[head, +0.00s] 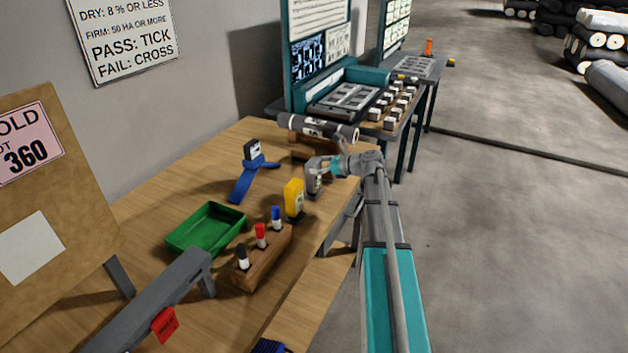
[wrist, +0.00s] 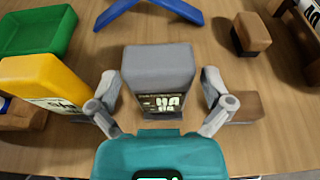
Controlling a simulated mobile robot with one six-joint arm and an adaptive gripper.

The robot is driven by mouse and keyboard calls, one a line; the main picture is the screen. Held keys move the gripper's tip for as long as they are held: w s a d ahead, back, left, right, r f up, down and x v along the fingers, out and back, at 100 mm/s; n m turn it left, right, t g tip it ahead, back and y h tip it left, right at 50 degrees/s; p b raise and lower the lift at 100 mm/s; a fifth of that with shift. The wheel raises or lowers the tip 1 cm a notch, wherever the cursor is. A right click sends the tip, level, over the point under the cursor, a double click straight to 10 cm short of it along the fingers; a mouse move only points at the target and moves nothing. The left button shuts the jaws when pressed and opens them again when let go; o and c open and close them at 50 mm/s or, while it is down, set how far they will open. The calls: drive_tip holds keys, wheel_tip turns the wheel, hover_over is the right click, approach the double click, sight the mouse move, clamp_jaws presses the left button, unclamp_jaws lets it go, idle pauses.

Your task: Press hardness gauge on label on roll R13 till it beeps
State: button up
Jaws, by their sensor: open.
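The grey hardness gauge (head: 312,183) stands on the wooden bench near its right edge. In the wrist view the gauge (wrist: 160,72) shows a dark face marked "HA". My gripper (head: 322,168) is at the gauge; in the wrist view my open gripper (wrist: 162,108) has one finger on each side of it, with small gaps showing. A dark roll (head: 345,133) with a white label (head: 313,125) lies at the bench's far end; its number is too small to read surely. Part of the roll shows at the wrist view's upper right corner.
A yellow meter (head: 293,197) stands just left of the gauge. Nearby are a marker block (head: 262,262), a green tray (head: 205,229) and a blue stand (head: 243,180). A wooden block (wrist: 250,34) lies between the gauge and the roll. The floor to the right is clear.

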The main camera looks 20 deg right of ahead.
drive_tip(key=shift+x, duration=0.95)
drive_tip(key=c, duration=1)
drive_tip(key=shift+r, duration=0.1)
drive_tip(key=shift+r+p, duration=0.95)
drive_tip(key=s+d+r+p, duration=0.1)
drive_tip(key=s+r+p, duration=0.2)
drive_tip(key=s, duration=0.1)
drive_tip(key=s+d+r+p, duration=0.2)
drive_tip(key=s+r+p, duration=0.2)
drive_tip(key=s+d+r+p, duration=0.1)
drive_tip(key=s+r+p, duration=0.2)
drive_tip(key=s, duration=0.2)
drive_tip(key=shift+s+d+r+p, duration=0.1)
drive_tip(key=shift+d+r+p, duration=0.3)
drive_tip(key=shift+s, duration=0.1)
